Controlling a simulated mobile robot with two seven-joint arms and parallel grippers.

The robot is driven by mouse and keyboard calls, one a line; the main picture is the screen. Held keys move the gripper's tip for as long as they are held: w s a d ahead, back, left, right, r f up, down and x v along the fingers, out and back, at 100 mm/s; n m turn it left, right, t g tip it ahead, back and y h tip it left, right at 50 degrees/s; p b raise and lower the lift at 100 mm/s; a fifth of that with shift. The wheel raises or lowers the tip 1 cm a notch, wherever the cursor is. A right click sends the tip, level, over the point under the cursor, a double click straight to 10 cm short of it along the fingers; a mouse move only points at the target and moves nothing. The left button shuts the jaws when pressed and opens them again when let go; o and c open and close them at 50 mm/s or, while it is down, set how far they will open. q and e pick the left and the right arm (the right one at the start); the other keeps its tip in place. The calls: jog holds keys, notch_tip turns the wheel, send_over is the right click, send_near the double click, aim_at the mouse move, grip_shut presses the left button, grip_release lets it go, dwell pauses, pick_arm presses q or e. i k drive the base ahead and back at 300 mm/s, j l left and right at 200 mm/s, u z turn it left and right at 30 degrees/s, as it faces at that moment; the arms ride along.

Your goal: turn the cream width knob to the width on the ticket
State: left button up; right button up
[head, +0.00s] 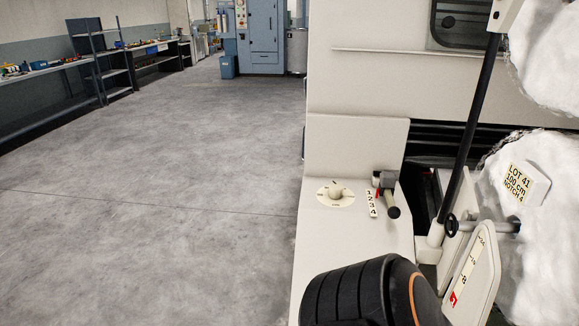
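The cream width knob (340,193) sits on a round pale dial plate on the cream machine ledge, in the middle right of the head view. The dial's small dark markings are too small to read, and I cannot tell where the knob points. The ticket (518,184) is a cream card on the white fibre roll at the right. It reads "LOT 41, 100 cm, NOTCH 4". Neither gripper shows in the head view.
Beside the dial stand a 1-to-4 scale (372,204) and a dark-handled lever (391,199). A small handwheel (451,226) and an upright marked plate (473,270) are nearer the white roll (540,90). My dark ribbed arm link covers the ledge's front. Floor at left is clear.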

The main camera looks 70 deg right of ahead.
aim_at(335, 189)
jog(key=i+z, duration=0.5)
jog(key=z, duration=0.25)
jog(key=i+j+z, duration=0.2)
jog(key=z, duration=0.15)
jog(key=i, duration=0.05)
